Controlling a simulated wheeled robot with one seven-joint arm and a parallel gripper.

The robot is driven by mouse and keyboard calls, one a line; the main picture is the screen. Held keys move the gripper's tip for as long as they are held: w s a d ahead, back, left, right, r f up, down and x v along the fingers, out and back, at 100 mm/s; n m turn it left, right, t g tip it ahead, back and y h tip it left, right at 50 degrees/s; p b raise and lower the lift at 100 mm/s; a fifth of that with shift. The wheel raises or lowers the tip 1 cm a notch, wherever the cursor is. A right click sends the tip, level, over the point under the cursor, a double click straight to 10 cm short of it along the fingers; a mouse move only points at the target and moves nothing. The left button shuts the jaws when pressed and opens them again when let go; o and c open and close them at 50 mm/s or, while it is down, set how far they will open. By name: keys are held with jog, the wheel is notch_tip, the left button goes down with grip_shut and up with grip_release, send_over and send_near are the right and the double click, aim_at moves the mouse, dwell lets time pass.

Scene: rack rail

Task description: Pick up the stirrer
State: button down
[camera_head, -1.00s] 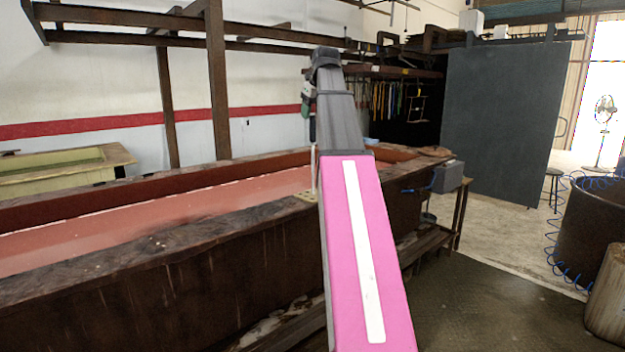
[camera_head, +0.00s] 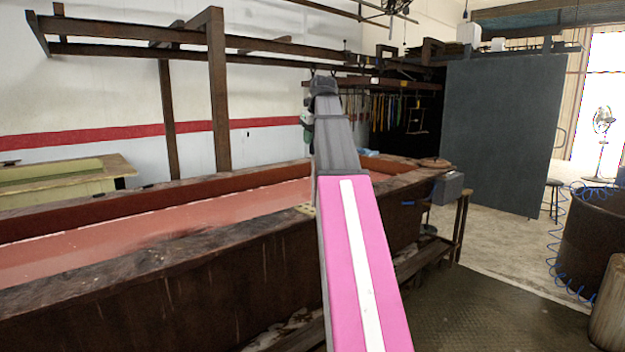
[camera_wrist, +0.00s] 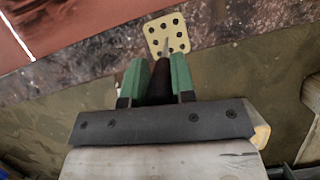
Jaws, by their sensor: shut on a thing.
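My gripper (camera_wrist: 162,72) has green fingers shut on the dark brown grip of the stirrer (camera_wrist: 161,80) in the wrist view. A thin lighter shaft of the stirrer runs beyond the fingertips over a yellow plate with several dark holes (camera_wrist: 178,37). I cannot tell whether its tip is in a hole or above the plate. In the head view, my gripper (camera_head: 307,125) shows only as a small green edge left of my arm's grey end. The stirrer is hidden behind my arm there.
The yellow plate (camera_head: 305,208) lies on the near rim of a long dark trough (camera_head: 160,240) with reddish liquid. Overhead rails (camera_head: 200,45) run above it. A grey box (camera_head: 447,187) is at the trough's right end. Open floor (camera_head: 490,300) lies right of my arm.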

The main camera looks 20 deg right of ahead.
jog(key=shift+r, duration=0.15)
jog(key=shift+r, duration=0.3)
jog(key=r, duration=0.3)
jog(key=shift+s+a+r, duration=0.1)
jog(key=shift+a+r, duration=0.2)
jog(key=shift+r, duration=0.1)
jog(key=s+a+r, duration=0.5)
jog(key=a+r, duration=0.4)
jog(key=a, duration=0.1)
jog(key=shift+r, duration=0.15)
jog(key=shift+w, duration=0.1)
